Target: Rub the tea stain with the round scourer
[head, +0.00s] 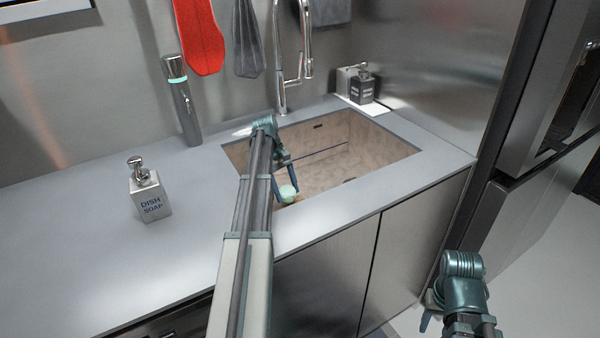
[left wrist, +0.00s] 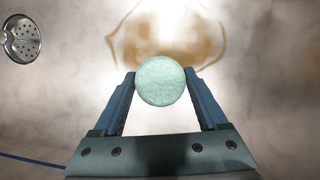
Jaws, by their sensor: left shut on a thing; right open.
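The round scourer (left wrist: 161,81) is a pale green disc held between the two fingers of my left gripper (left wrist: 160,88) in the left wrist view. In the head view the scourer (head: 287,192) shows at the gripper's tips, inside the sink near its front wall. The tea stain (left wrist: 170,38) is a brown ring on the sink's surface, just beyond the scourer in the left wrist view; the scourer covers part of it. I cannot tell whether the scourer touches the surface. My right gripper (head: 432,310) is open and empty at the lower right, away from the counter, partly hidden.
The sink (head: 330,170) is set into a grey counter (head: 90,260). A drain (left wrist: 22,40) shows at the upper left of the left wrist view. A dish soap bottle (head: 149,195) and a tall grey bottle (head: 183,105) stand left of the sink. The tap (head: 281,70) rises behind it.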

